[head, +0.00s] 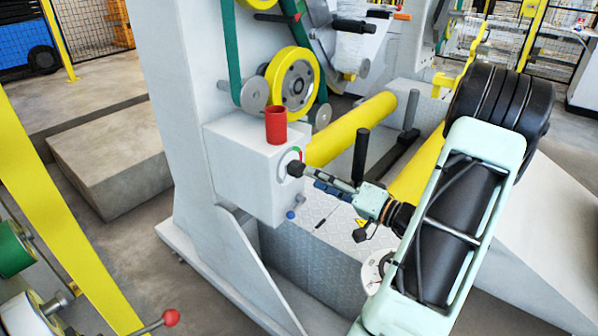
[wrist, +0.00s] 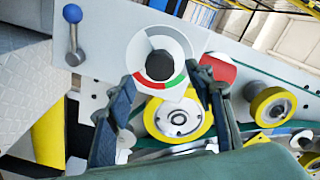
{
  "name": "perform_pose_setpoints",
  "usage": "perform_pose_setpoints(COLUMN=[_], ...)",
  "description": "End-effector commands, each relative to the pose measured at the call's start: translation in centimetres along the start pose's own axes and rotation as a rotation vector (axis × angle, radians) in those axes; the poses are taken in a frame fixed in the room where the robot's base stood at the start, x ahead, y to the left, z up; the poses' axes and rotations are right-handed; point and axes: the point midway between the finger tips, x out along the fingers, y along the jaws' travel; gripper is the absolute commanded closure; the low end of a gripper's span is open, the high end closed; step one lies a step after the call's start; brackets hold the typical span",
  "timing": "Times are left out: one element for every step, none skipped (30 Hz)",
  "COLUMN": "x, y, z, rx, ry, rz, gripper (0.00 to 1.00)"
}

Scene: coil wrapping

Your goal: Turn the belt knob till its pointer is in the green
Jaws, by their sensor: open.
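The belt knob (wrist: 160,66) is a round black knob at the centre of a white dial (wrist: 135,52). The dial carries a grey arc, a green arc (wrist: 176,80) and a red arc (wrist: 147,82). I cannot make out the pointer on the knob. In the head view my gripper (head: 298,170) is close to the dial; contact cannot be told.
A red cup-like cylinder (head: 276,125) stands on the white box (head: 235,170). A small blue-ball lever (head: 290,214) sticks out below the dial. A yellow wheel (head: 291,82) with a green belt is above, and yellow rollers (head: 350,130) lie behind my gripper.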

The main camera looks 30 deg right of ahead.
Motion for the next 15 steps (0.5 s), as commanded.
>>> perform_pose_setpoints(x=[1.1, 1.7, 2.4, 3.0, 3.4, 4.0, 4.5, 4.8, 5.2, 5.5, 5.7, 6.0, 6.1, 6.2, 6.3], y=[-0.1, 0.0, 0.0, 0.0, 0.0, 0.0, 0.0, 0.0, 0.0, 0.0, 0.0, 0.0, 0.0, 0.0, 0.0], z=[0.1, 0.1, 0.1, 0.1, 0.1, 0.1, 0.1, 0.1, 0.1, 0.1, 0.0, 0.1, 0.1, 0.1, 0.1], rx=[0.001, 0.000, 0.000, 0.001, 0.001, 0.001, 0.001, 0.001, 0.000, 0.000, 0.001, 0.001, 0.001, 0.001, 0.001], ry=[-0.002, -0.003, -0.004, -0.003, -0.003, -0.003, -0.003, -0.003, -0.003, -0.002, -0.001, -0.001, -0.002, -0.002, -0.002], rz=[-0.003, -0.003, -0.002, -0.002, -0.002, -0.001, -0.001, -0.002, -0.001, 0.000, 0.001, 0.001, 0.000, 0.000, 0.000], gripper=[0.51, 0.51, 0.51, 0.51, 0.51, 0.51, 0.51, 0.51, 0.51, 0.51, 0.51, 0.51, 0.51, 0.51, 0.51])
